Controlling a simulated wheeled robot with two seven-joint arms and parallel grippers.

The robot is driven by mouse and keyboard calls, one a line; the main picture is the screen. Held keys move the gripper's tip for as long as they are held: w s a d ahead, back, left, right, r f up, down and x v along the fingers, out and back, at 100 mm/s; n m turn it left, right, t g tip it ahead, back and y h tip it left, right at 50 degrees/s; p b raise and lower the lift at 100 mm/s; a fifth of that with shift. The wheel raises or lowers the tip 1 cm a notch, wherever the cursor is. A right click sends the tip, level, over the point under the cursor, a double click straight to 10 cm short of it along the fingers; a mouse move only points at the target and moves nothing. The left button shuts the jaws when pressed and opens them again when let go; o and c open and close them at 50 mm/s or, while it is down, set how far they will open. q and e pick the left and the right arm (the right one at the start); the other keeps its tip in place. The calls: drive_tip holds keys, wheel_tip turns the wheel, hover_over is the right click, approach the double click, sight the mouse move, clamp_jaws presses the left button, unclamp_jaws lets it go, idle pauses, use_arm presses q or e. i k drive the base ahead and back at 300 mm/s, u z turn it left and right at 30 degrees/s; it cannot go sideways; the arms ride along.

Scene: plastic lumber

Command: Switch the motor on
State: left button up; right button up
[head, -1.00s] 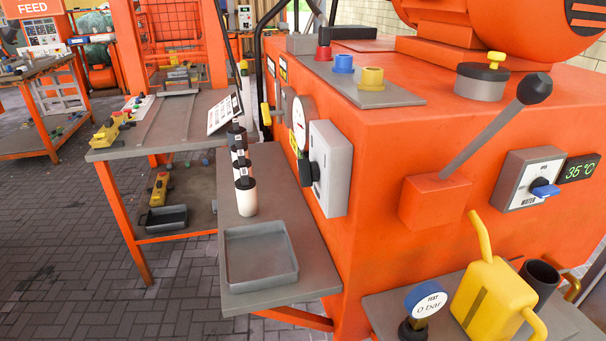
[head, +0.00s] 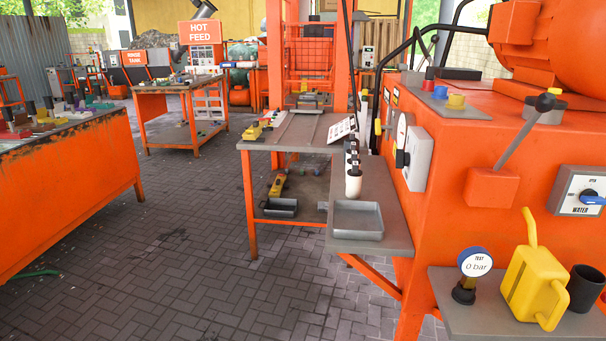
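A large orange machine (head: 448,215) fills the right side of the head view, with an orange rounded body (head: 555,50) on top that may be the motor. A grey switch box (head: 419,160) with a black handle (head: 401,158) is on the machine's left side, seen at a slant; its setting cannot be read. A panel marked WATER (head: 580,191) with a blue knob (head: 592,198) is on the front face, at the right edge. No label naming the motor is legible. Neither of my grippers is in view.
A grey side shelf (head: 385,195) holds a shallow tray (head: 357,221) and a stack of white and black cups (head: 353,180). A lever (head: 524,130), a 0 bar gauge (head: 475,263) and a yellow can (head: 533,283) are at right. An orange bench (head: 70,190) stands left. The paved floor (head: 200,240) between is open.

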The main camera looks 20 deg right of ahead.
sight(403, 158)
drive_tip(key=u, duration=1.25)
drive_tip(key=i, duration=0.3)
drive_tip(key=z, duration=0.8)
drive_tip(key=i, duration=1)
drive_tip(key=z, duration=0.9)
